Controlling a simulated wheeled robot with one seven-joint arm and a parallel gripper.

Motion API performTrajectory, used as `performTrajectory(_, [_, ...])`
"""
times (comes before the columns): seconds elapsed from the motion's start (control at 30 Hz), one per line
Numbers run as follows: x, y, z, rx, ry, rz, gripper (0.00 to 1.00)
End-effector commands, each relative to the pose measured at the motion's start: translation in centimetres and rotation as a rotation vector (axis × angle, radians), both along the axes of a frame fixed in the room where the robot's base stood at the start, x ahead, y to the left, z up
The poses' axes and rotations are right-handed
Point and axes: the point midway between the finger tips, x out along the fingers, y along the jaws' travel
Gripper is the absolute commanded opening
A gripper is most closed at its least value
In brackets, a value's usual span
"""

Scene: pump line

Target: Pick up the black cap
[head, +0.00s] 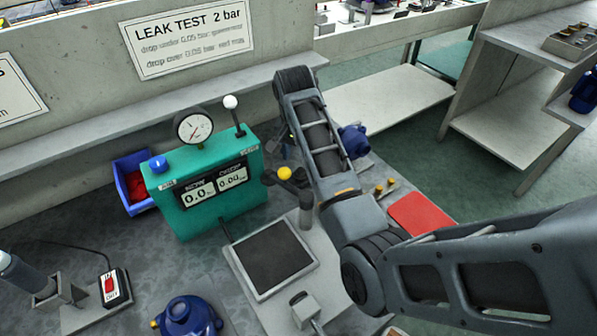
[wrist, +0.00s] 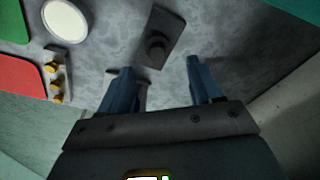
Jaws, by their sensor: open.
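In the wrist view, a small dark round piece (wrist: 156,48), which looks like the black cap, sits on a dark rectangular plate (wrist: 168,24) on the grey mottled bench. My gripper (wrist: 160,68) is open, its two blue fingers apart. The round piece shows beyond the fingertips, roughly in line with the gap between them. Nothing shows between the fingers. I cannot tell the height of the fingertips above the bench. In the head view my arm hides the gripper and the cap.
A green leak tester (head: 212,187) with a gauge stands left of my arm. A red mat (head: 422,214), brass fittings (wrist: 54,80) and blue pump (head: 187,318) are nearby.

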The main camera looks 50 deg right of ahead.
Motion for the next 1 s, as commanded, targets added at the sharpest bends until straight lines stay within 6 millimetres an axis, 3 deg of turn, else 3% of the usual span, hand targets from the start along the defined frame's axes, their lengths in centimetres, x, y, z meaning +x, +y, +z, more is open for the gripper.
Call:
performTrajectory(0.3, [-0.2, -0.3, -4.2, 0.002, 0.002, 0.0, 0.64])
performTrajectory(0.6, [-0.1, -0.3, -4.7, 0.001, -0.001, 0.0, 0.64])
performTrajectory(1.0, [-0.1, -0.3, -4.7, 0.0, 0.0, 0.0, 0.27])
